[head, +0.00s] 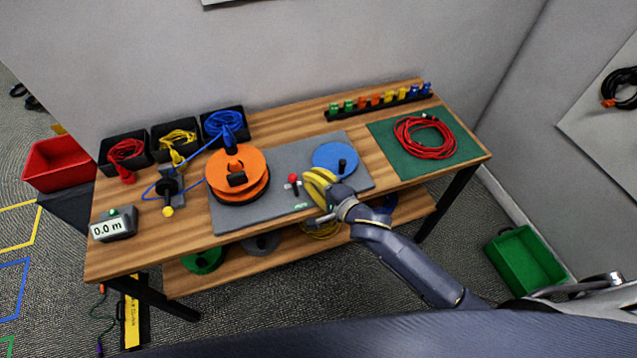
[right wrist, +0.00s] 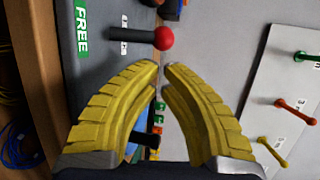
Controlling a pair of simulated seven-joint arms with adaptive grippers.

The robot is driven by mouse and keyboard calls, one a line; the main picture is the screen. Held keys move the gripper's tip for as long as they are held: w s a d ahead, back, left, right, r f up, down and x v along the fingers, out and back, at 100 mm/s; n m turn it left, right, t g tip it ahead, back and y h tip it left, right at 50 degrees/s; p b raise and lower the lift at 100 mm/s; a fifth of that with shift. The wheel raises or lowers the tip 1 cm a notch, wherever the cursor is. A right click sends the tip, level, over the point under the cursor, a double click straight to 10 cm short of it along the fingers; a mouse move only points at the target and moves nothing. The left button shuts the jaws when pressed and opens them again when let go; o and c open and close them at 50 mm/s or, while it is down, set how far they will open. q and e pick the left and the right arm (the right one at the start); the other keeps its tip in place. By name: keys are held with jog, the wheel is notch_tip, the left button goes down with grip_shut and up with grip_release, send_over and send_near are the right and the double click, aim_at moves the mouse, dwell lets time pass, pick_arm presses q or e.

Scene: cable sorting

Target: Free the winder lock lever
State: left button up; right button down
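The winder lock lever has a red ball knob (head: 292,178) and stands on the grey plate (head: 232,222), between the orange reel and the blue disc. In the right wrist view the lever (right wrist: 130,35) is a dark bar ending in the red ball, lying across a partly covered white label. A green FREE label (right wrist: 82,30) is to its left. My right gripper (head: 314,191) has yellow fingers just right of the lever. In the wrist view its fingertips (right wrist: 162,66) nearly meet, with nothing seen between them, and the knob lies just beyond them, apparently apart. My left gripper is out of view.
The orange reel (head: 238,160) stands left of the lever, the blue disc (head: 330,155) with a black handle to the right. Cable bins (head: 176,135), a 0.0 m meter (head: 113,228), a row of coloured plugs (head: 375,99) and a red cable on a green mat (head: 388,140) occupy the table.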

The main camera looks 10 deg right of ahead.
jog(key=shift+x, duration=2.3)
jog(key=shift+s, duration=0.1)
